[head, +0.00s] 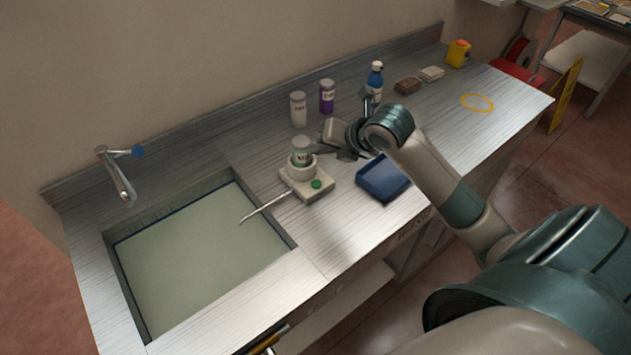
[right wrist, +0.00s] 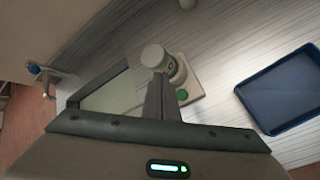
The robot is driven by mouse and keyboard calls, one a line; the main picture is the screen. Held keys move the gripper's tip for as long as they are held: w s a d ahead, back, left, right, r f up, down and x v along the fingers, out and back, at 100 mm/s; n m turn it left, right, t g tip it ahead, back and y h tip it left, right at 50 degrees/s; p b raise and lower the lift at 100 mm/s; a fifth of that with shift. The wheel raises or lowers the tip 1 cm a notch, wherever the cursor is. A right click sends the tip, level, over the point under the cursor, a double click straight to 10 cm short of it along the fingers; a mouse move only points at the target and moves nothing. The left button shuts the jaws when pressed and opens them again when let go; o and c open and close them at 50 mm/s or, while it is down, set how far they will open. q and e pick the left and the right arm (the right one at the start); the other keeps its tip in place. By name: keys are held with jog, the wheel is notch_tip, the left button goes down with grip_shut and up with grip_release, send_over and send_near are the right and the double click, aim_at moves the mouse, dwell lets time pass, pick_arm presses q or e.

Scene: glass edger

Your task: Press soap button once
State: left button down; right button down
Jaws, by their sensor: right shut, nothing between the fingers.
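The soap dispenser (head: 291,180) stands on the counter at the sink's right edge, a pale base holding an upright bottle with a green label (head: 302,153). A thin spout (head: 264,207) reaches from it over the sink. Its round green button (head: 316,184) is on the front right of the base and also shows in the right wrist view (right wrist: 182,94). My right gripper (head: 322,152) is shut and empty, beside the bottle and above and behind the button, apart from the button. Its closed fingers (right wrist: 160,80) partly cover the bottle in the wrist view. My left gripper is not in view.
A blue tray (head: 384,178) lies right of the dispenser. A white jar (head: 298,109), a purple jar (head: 327,96) and a blue bottle (head: 375,80) stand behind. The sink (head: 200,250) and faucet (head: 117,175) are left. Counter around the yellow ring (head: 477,103) is clear.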

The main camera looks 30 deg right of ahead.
jog(key=b, duration=0.5)
send_over(316, 184)
jog(key=s, duration=0.1)
jog(key=f, duration=0.7)
jog(key=shift+d+f, duration=0.1)
jog(key=shift+d, duration=0.2)
jog(key=shift+f+b, duration=0.6)
jog(key=shift+f, duration=0.25)
dwell(0.8)
jog(key=shift+f+b, duration=0.4)
jog(key=shift+b, duration=0.05)
jog(key=shift+f+b, duration=0.35)
jog(key=shift+f, duration=0.1)
dwell(0.7)
jog(key=shift+r, duration=0.1)
jog(key=shift+r+p, duration=0.55)
jog(key=shift+r, duration=0.25)
jog(key=shift+r, duration=0.1)
